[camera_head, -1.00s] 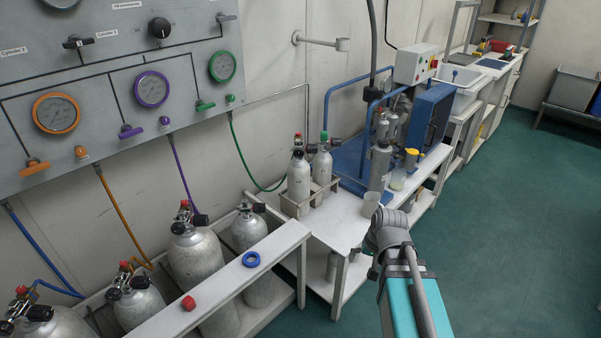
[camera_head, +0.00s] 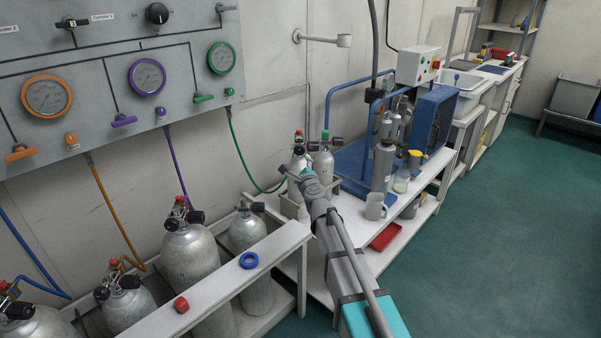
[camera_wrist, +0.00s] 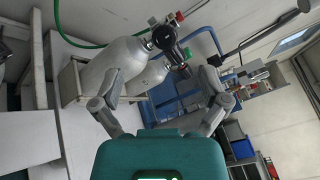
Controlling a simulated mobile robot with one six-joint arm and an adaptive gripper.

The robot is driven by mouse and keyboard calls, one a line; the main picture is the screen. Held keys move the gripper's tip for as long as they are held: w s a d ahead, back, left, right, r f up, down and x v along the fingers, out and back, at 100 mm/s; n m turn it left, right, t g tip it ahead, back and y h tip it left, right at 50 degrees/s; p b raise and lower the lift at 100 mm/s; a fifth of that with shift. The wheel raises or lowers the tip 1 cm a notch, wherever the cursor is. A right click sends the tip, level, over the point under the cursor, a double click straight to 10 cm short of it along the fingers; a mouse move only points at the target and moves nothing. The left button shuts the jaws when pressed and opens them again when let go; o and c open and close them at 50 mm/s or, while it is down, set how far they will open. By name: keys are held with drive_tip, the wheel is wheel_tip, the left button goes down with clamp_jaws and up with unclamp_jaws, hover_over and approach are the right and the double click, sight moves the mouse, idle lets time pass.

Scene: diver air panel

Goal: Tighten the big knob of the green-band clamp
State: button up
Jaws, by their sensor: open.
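My gripper (camera_head: 298,172) is open and empty, in front of the left small grey cylinder (camera_head: 297,193) in the head view. In the wrist view my gripper (camera_wrist: 162,80) has its fingers spread to either side of the picture. The left cylinder also shows there (camera_wrist: 108,66), with a black round knob (camera_wrist: 164,37) at its valve beyond the fingers. The right small cylinder (camera_head: 323,165) has a green top (camera_head: 325,135). A green hose (camera_head: 240,150) runs from the panel to behind the rack. I cannot clearly make out the clamp's green band.
The cylinders stand in a rack (camera_wrist: 69,82) on a white bench. A grey mug (camera_head: 375,206), a blue machine (camera_head: 432,118) and a red tray (camera_head: 385,236) are to the right.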

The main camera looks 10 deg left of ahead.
sight(299, 151)
drive_tip(key=shift+w+a+f+m+t+h+b, duration=0.2)
drive_tip(key=shift+w+m+h, duration=0.35)
drive_tip(key=shift+m, duration=0.6)
drive_tip(key=shift+w+d+f+m+t+h+b, duration=0.15)
drive_tip(key=shift+w+f+m+h, duration=0.2)
drive_tip(key=shift+m+h, duration=0.6)
drive_tip(key=shift+w+a+f+m+t+h+b, duration=0.2)
drive_tip(key=shift+w+m+h, duration=0.25)
drive_tip(key=shift+m, duration=0.95)
drive_tip(key=shift+w+r, duration=0.1)
drive_tip(key=shift+w, duration=0.15)
drive_tip(key=shift+w+a, duration=0.25)
drive_tip(key=shift+w, duration=1.5)
drive_tip(key=shift+w+a, duration=0.2)
drive_tip(key=shift+w, duration=1.55)
drive_tip(key=shift+w+a, duration=0.25)
drive_tip(key=shift+w, duration=1.5)
drive_tip(key=c, duration=1)
drive_tip(key=shift+c, duration=0.3)
